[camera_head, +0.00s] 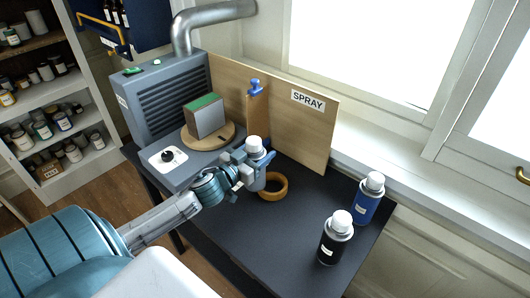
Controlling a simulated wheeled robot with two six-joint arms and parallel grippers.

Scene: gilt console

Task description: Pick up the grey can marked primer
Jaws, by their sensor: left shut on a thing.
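The grey can (256,168) with a white cap stands upright, or is held upright, between the jaws of my left gripper (251,172) on the left half of the dark table. The gripper is shut on it and hides part of its side, and I cannot read a primer label. The can's bottom is close to a roll of tan tape, and I cannot tell whether it touches the table. My right gripper does not show.
The tape roll (273,187) lies beside the can. A black can (335,238) and a blue can (369,198) stand on the dark table (262,234) to the right. A grey machine (170,100) with a turntable (219,139) and a SPRAY board (300,125) stand behind.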

